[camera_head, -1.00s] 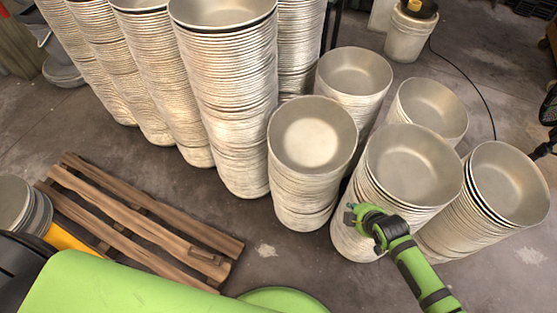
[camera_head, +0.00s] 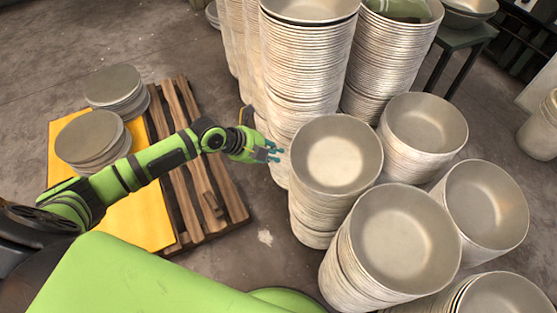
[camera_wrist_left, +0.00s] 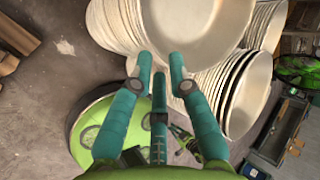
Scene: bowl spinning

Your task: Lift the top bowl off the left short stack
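The left short stack (camera_head: 312,215) of pale metal bowls stands in the middle of the head view. Its top bowl (camera_head: 337,155) is upright and empty. My left gripper (camera_head: 272,152) is just left of this bowl's rim, with its teal fingers spread and nothing between them. Whether a fingertip touches the rim cannot be told. In the left wrist view, the open fingers (camera_wrist_left: 160,63) point at the near rim of a bowl (camera_wrist_left: 190,25), and its stack's side shows at the left. My right gripper does not show in the head view.
More short stacks stand close by at the right, the nearest topped by a wide bowl (camera_head: 405,240). Tall bowl stacks (camera_head: 305,55) rise behind. A wooden pallet (camera_head: 222,180) and a yellow board (camera_head: 150,215) with lower piles lie at the left.

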